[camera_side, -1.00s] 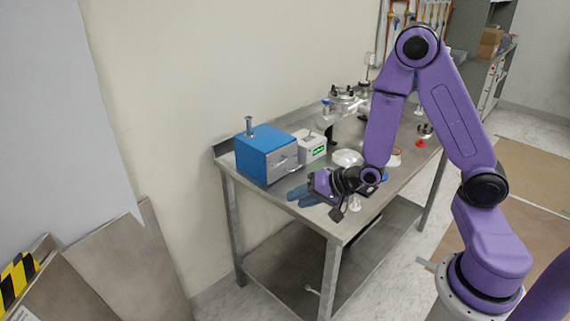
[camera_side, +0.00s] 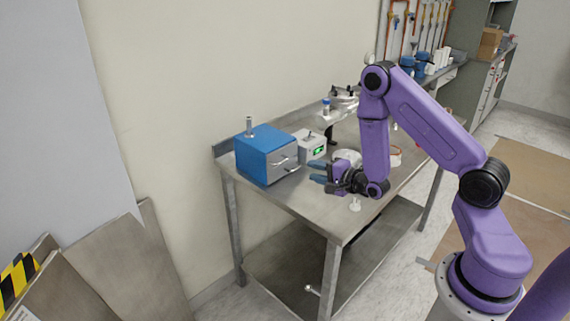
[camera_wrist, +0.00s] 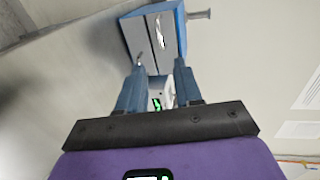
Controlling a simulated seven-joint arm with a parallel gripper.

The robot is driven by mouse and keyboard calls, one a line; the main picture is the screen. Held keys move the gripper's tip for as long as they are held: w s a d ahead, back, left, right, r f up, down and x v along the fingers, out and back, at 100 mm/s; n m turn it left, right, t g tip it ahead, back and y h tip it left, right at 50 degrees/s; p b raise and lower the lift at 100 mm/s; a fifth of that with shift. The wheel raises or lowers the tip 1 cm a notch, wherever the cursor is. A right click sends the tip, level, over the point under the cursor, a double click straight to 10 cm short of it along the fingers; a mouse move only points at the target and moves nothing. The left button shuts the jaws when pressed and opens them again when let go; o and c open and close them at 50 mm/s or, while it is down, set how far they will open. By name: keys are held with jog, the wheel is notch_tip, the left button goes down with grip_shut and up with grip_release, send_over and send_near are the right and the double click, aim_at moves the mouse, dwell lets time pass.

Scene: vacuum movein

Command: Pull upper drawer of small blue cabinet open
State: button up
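The small blue cabinet (camera_side: 262,146) stands at the left end of the metal table, with a grey front of two drawers. In the wrist view the cabinet (camera_wrist: 181,30) appears turned, at the top middle, with two handles on its grey front. Both drawers look closed. My gripper (camera_side: 315,171) is to the right of the cabinet front, apart from it. In the wrist view my gripper (camera_wrist: 159,68) has its two blue fingers spread with nothing held between them. The fingers point toward the cabinet, and neither touches a handle.
A small grey box with a green display (camera_side: 311,147) stands close beside the cabinet, toward the back. A bolt-like metal piece (camera_side: 249,126) stands on the cabinet. A small white object (camera_side: 355,205) is near the table's front edge. The tabletop before the cabinet is clear.

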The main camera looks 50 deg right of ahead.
aim_at(282, 162)
jog(key=x, duration=1.3)
jog(key=shift+w, duration=0.15)
grip_shut()
dwell(1.1)
